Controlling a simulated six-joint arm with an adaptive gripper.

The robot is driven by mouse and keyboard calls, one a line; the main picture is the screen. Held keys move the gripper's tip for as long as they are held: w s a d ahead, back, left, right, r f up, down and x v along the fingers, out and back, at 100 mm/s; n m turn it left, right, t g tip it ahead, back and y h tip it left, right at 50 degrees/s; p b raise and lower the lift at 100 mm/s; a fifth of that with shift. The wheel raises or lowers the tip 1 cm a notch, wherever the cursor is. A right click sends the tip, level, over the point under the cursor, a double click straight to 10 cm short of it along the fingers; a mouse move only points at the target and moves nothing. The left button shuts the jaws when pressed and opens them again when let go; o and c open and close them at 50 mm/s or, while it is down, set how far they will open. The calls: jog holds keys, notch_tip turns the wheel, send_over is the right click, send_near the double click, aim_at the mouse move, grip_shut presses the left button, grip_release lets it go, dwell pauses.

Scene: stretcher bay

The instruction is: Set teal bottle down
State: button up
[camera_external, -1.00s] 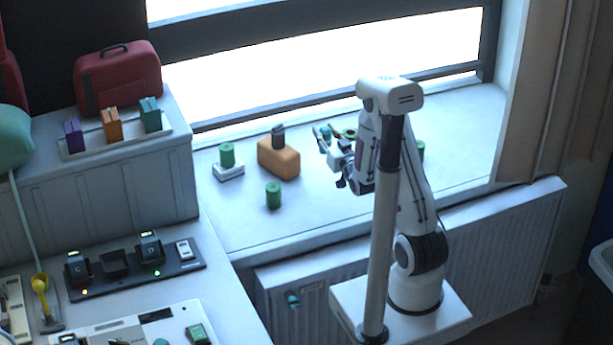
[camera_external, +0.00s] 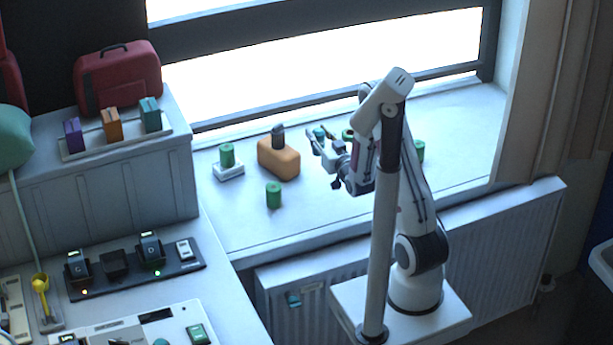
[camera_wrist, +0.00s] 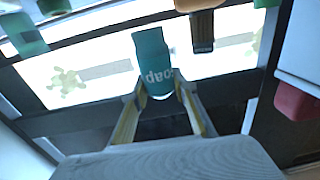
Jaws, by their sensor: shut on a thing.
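The teal bottle (camera_wrist: 151,58), marked "soap", is between the two fingers of my gripper (camera_wrist: 160,100) in the wrist view. Its lettering appears upside down there, as does the surrounding scene. My gripper is shut on it. In the external view my gripper (camera_external: 322,148) is over the window sill, right of the orange block, with a small teal patch of the bottle (camera_external: 319,133) showing at the fingers. The fingers hide much of the bottle there. I cannot tell whether its base touches the sill.
On the sill (camera_external: 240,225) are an orange block (camera_external: 279,160) with a dark piece on top, a green cylinder (camera_external: 227,155) on a white block, and a lone green cylinder (camera_external: 273,195). More green items (camera_external: 420,151) stand behind my arm. The front of the sill is largely clear.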

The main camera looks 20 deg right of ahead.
jog(key=s+a+r+n+g+y, duration=0.1)
jog(key=s+a+n+g+y, duration=0.2)
jog(key=a, duration=0.7)
jog(key=s+a+r+n+y, duration=0.1)
jog(key=s+a+n+y, duration=0.3)
jog(key=a, duration=0.6)
jog(key=s+a+r+n+g+y, duration=0.1)
jog(key=s+a+r+g+y, duration=0.2)
jog(key=a, duration=0.7)
jog(key=s+a+n+g+y, duration=0.6)
jog(key=s+a, duration=0.7)
jog(key=s, duration=0.1)
jog(key=s+a+n+g, duration=0.3)
jog(key=s+n+g, duration=0.6)
jog(key=s, duration=1.4)
jog(key=g, duration=0.5)
jog(key=shift+a+f+h, duration=0.15)
jog(key=shift+f+h, duration=0.15)
jog(key=shift+f, duration=0.1)
jog(key=shift+s+f, duration=0.1)
jog(key=shift+f, duration=0.05)
jog(key=shift+f, duration=2.8)
